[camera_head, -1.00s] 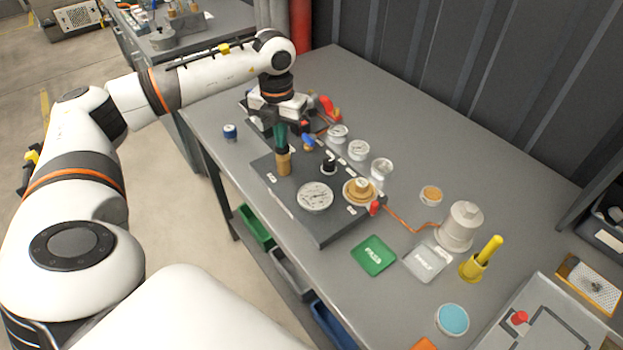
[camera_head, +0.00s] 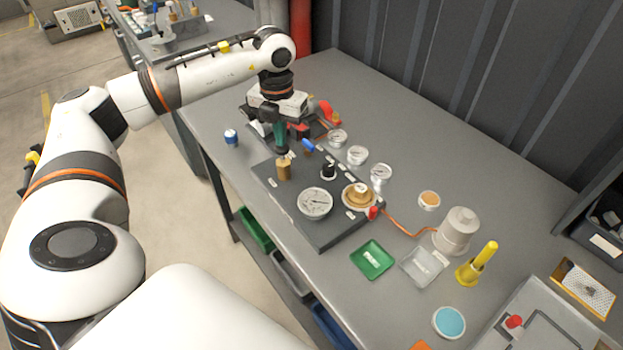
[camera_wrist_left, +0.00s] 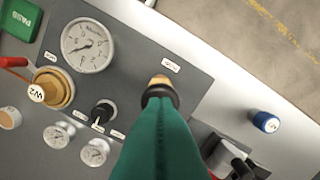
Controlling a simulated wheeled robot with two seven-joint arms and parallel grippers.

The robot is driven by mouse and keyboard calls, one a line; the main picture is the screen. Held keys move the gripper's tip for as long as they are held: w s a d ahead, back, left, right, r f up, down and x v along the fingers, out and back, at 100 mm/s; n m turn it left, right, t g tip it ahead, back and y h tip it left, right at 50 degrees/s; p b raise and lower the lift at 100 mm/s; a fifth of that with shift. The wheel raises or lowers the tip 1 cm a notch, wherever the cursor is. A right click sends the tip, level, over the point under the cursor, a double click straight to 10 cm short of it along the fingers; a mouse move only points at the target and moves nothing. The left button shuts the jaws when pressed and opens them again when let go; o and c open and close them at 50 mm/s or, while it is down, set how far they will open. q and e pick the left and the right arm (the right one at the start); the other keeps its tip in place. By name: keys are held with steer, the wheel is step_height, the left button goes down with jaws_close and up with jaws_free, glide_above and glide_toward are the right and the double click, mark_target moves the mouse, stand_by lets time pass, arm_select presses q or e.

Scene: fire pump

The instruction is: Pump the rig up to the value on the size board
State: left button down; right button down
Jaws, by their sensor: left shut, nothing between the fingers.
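The dark rig plate (camera_head: 337,234) lies on the bench and carries a large white dial gauge (camera_head: 315,203), which also shows in the left wrist view (camera_wrist_left: 88,45); I cannot read its value. A green upright handle (camera_head: 280,138) rises over a brass cylinder (camera_head: 284,170) at the plate's left side. The handle (camera_wrist_left: 158,140) fills the lower middle of the left wrist view. My left gripper (camera_head: 279,120) is shut with nothing held, at the handle's upper end; whether it touches is unclear. A brass disc (camera_head: 358,196) sits right of the gauge. I cannot identify the size board.
Small gauges (camera_head: 357,155) line the rig's back edge. A green tray (camera_head: 372,260), a grey tray (camera_head: 424,266), a grey cylinder (camera_head: 457,231) and a yellow holder (camera_head: 476,265) stand to the right. A blue-capped piece (camera_head: 231,138) stands left. Bench behind the gauges is clear.

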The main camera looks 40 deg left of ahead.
stand_by(0.3)
arm_select(q)
step_height(320, 180, up, 7)
steer(key=p, duration=0.5)
stand_by(0.6)
